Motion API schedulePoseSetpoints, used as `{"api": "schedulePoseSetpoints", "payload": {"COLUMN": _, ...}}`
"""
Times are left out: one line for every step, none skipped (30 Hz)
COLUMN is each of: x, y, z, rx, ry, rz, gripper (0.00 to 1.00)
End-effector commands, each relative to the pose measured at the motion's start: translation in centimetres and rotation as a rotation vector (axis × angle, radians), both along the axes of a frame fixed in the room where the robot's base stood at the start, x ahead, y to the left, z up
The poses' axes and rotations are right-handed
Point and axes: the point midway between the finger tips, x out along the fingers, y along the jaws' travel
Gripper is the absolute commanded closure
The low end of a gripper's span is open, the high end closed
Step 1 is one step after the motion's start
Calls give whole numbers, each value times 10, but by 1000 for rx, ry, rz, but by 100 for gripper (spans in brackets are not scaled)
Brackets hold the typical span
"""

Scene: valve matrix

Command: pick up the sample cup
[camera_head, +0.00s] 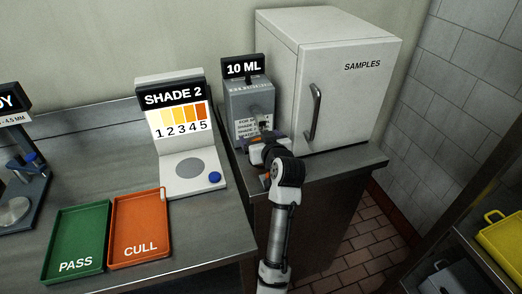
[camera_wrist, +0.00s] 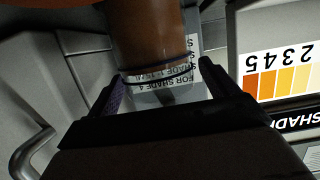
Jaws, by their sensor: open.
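The sample cup (camera_wrist: 152,40) looks like a clear cylinder with brown contents and dark rings around one end. In the wrist view it lies between the two fingers of my gripper (camera_wrist: 162,80). The fingers are open, one on each side; I cannot tell whether either touches the cup. In the head view my gripper (camera_head: 258,150) is at the front of the grey dispenser (camera_head: 248,102) marked 10 ML. It largely hides the cup there.
A white SAMPLES cabinet (camera_head: 345,85) with a handle stands close right of the dispenser. Left are the SHADE 2 reader (camera_head: 180,140), an orange CULL tray (camera_head: 140,225) and a green PASS tray (camera_head: 78,240). Both trays look empty. A gap separates the counters.

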Motion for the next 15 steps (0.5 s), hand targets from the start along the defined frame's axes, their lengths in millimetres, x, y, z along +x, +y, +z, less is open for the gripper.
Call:
{"api": "schedulePoseSetpoints", "payload": {"x": 0, "y": 0, "z": 0, "rx": 0, "ry": 0, "rz": 0, "gripper": 18}}
{"api": "schedulePoseSetpoints", "payload": {"x": 0, "y": 0, "z": 0, "rx": 0, "ry": 0, "rz": 0, "gripper": 22}}
{"api": "schedulePoseSetpoints", "payload": {"x": 0, "y": 0, "z": 0, "rx": 0, "ry": 0, "rz": 0, "gripper": 27}}
{"api": "schedulePoseSetpoints", "payload": {"x": 0, "y": 0, "z": 0, "rx": 0, "ry": 0, "rz": 0, "gripper": 31}}
{"api": "schedulePoseSetpoints", "payload": {"x": 0, "y": 0, "z": 0, "rx": 0, "ry": 0, "rz": 0, "gripper": 35}}
{"api": "schedulePoseSetpoints", "payload": {"x": 0, "y": 0, "z": 0, "rx": 0, "ry": 0, "rz": 0, "gripper": 40}}
{"api": "schedulePoseSetpoints", "payload": {"x": 0, "y": 0, "z": 0, "rx": 0, "ry": 0, "rz": 0, "gripper": 44}}
{"api": "schedulePoseSetpoints", "payload": {"x": 0, "y": 0, "z": 0, "rx": 0, "ry": 0, "rz": 0, "gripper": 48}}
{"api": "schedulePoseSetpoints", "payload": {"x": 0, "y": 0, "z": 0, "rx": 0, "ry": 0, "rz": 0, "gripper": 53}}
{"api": "schedulePoseSetpoints", "payload": {"x": 0, "y": 0, "z": 0, "rx": 0, "ry": 0, "rz": 0, "gripper": 57}}
{"api": "schedulePoseSetpoints", "payload": {"x": 0, "y": 0, "z": 0, "rx": 0, "ry": 0, "rz": 0, "gripper": 61}}
{"api": "schedulePoseSetpoints", "payload": {"x": 0, "y": 0, "z": 0, "rx": 0, "ry": 0, "rz": 0, "gripper": 66}}
{"api": "schedulePoseSetpoints", "payload": {"x": 0, "y": 0, "z": 0, "rx": 0, "ry": 0, "rz": 0, "gripper": 69}}
{"api": "schedulePoseSetpoints", "payload": {"x": 0, "y": 0, "z": 1, "rx": 0, "ry": -1, "rz": 0, "gripper": 74}}
{"api": "schedulePoseSetpoints", "payload": {"x": 0, "y": 0, "z": 1, "rx": 0, "ry": -1, "rz": 0, "gripper": 74}}
